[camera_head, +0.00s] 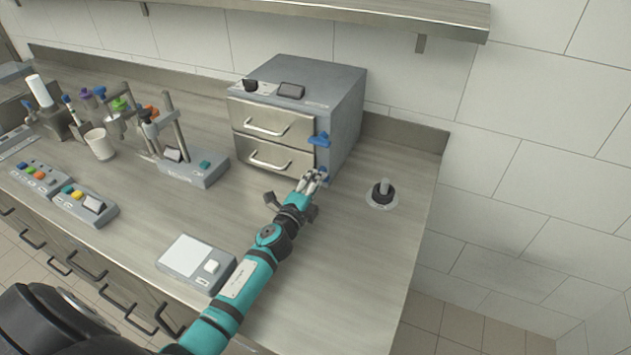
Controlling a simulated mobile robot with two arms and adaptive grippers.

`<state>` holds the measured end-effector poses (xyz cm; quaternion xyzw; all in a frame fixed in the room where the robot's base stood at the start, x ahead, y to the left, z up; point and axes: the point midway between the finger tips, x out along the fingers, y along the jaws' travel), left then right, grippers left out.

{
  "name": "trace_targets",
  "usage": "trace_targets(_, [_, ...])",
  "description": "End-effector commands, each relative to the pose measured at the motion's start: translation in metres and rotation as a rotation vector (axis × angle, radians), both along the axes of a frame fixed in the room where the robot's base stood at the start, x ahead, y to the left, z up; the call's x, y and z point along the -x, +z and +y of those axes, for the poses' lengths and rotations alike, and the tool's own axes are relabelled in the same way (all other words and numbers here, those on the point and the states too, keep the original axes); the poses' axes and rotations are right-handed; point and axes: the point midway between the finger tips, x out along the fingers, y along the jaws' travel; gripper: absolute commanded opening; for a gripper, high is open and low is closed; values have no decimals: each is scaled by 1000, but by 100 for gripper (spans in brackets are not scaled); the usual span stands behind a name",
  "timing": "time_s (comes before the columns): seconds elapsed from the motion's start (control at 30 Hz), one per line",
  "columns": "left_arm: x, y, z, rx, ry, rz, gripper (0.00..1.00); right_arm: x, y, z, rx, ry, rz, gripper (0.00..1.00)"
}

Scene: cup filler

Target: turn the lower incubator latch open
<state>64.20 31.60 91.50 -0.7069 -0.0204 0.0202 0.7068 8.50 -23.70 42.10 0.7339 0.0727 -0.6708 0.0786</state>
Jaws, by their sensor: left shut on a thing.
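The grey incubator (343,112) stands at the back of the counter with two drawer-like doors, an upper one (292,127) and a lower one (289,157), each with a bar handle. The upper blue latch (320,139) sits at the right edge of the front. The lower blue latch (323,172) is below it, mostly hidden by my left gripper (314,178). My left gripper is shut on the lower latch, at the incubator's lower right front corner. Both doors look closed. The lower latch's exact angle cannot be told. My right gripper is out of view.
A small scale (196,262) lies left of my left arm. A dispenser stand (190,168), a white cup (100,144) and button boxes (85,204) are on the left. A black round device (382,193) stands on the right, with clear counter around it.

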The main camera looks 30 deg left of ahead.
Motion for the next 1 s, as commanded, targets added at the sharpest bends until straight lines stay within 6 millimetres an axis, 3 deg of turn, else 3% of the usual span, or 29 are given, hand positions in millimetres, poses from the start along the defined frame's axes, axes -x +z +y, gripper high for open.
trace_targets(0.47, [0,-2,0,-155,-1,11,0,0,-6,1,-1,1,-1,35])
trace_targets(1.0, [0,-2,0,-653,-2,40,0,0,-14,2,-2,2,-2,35])
